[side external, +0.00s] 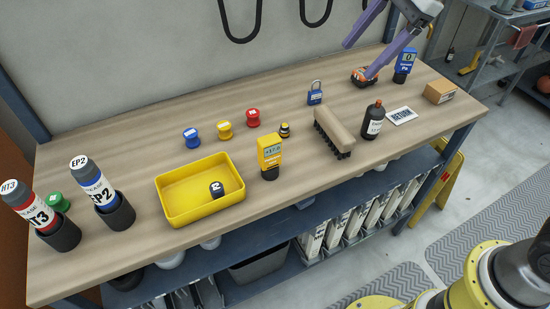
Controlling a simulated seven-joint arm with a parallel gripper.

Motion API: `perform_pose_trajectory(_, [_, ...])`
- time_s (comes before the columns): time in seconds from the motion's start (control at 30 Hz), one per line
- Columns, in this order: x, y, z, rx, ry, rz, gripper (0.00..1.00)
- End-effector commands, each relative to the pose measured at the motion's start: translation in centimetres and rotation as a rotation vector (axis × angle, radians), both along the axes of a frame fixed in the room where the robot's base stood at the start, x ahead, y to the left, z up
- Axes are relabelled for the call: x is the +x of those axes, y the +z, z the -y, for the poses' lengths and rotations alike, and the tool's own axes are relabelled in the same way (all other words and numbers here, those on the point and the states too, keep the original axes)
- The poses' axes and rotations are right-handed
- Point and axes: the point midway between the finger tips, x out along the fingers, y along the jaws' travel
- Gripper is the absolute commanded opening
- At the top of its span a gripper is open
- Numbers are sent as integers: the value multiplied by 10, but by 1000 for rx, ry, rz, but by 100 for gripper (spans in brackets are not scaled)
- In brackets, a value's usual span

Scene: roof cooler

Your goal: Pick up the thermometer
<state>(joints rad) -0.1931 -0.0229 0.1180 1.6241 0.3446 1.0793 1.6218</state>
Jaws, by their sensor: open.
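The thermometer (269,152) is most likely the upright yellow handheld device with a small screen, standing on the wooden bench just right of the yellow tray. A blue device with a round dial and a "Pa" label (404,66) stands at the back right. My gripper (358,60) has long purple fingers and is open at the back right, well apart from the yellow device. One fingertip overlaps an orange and black object (361,77) in the picture; I cannot tell whether they touch. Nothing shows between the fingers.
The yellow tray (175,217) holds a small dark cylinder (216,189). A brush (334,132), dark bottle (373,121), blue padlock (314,93) and small black-yellow item (285,130) stand near the yellow device. Coloured knobs (224,130) stand behind the tray.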

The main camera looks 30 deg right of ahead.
Motion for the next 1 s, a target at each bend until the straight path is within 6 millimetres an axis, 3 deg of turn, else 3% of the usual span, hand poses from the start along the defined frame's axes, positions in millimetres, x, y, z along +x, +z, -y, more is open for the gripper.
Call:
perform_pose_trajectory(0.1, [36, -31, -39, 48, -41, -112, 72])
perform_pose_trajectory(0.3, [66, -89, -87, 52, -8, -229, 72])
perform_pose_trajectory(0.43, [66, -118, -100, 32, 15, -280, 72])
perform_pose_trajectory(1.0, [61, -199, -135, 22, 29, -298, 72])
